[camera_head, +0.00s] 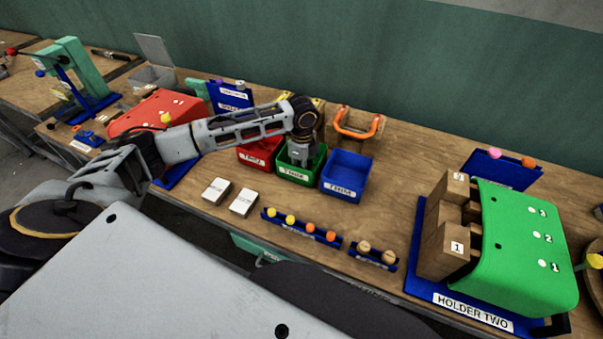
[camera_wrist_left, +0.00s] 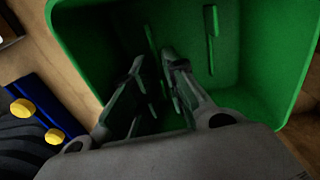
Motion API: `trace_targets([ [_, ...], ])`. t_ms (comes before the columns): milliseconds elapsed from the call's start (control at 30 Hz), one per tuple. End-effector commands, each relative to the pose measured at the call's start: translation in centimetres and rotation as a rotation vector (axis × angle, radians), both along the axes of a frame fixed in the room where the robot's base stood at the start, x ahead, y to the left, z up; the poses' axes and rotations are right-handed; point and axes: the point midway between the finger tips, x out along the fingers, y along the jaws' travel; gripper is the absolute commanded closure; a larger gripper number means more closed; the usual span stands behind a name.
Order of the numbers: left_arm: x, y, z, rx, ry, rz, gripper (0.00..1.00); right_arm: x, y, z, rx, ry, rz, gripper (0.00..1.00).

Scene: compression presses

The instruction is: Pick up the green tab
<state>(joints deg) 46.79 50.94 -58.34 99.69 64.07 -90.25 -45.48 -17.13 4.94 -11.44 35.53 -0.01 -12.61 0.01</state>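The green bin (camera_head: 299,175) stands on the table between a red bin and a blue bin. My left gripper (camera_head: 300,158) points down into it, and its fingertips are hidden there in the head view. In the left wrist view the fingers (camera_wrist_left: 158,68) are apart, inside the green bin (camera_wrist_left: 262,55). One thin green tab (camera_wrist_left: 211,40) lies to the right of the fingers. Another green tab (camera_wrist_left: 152,45) lies at and partly behind the fingertips. I cannot tell whether the fingers touch it. My right gripper is not in view.
The red bin (camera_head: 258,152) and blue bin (camera_head: 343,178) flank the green one closely. In front are white cards (camera_head: 243,202) and blue strips of small knobs (camera_head: 300,229). A green-covered holder (camera_head: 525,250) with wooden blocks stands at right.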

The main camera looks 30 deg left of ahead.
Motion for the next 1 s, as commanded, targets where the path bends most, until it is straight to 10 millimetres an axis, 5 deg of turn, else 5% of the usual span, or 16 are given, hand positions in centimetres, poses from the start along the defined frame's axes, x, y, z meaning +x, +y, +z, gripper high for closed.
trace_targets([
  [167, 0.0, 0.0, 0.0, 0.0, 0.0, 0.0, 0.86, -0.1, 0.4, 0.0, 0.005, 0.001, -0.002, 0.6],
  [300, 0.0, 0.0, 0.0, 0.0, -0.001, 0.0, 1.0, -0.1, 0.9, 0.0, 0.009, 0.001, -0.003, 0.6],
  [1000, 0.1, 0.0, 1.7, -0.001, -0.003, 0.0, 1.0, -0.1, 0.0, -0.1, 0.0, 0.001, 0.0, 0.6],
])
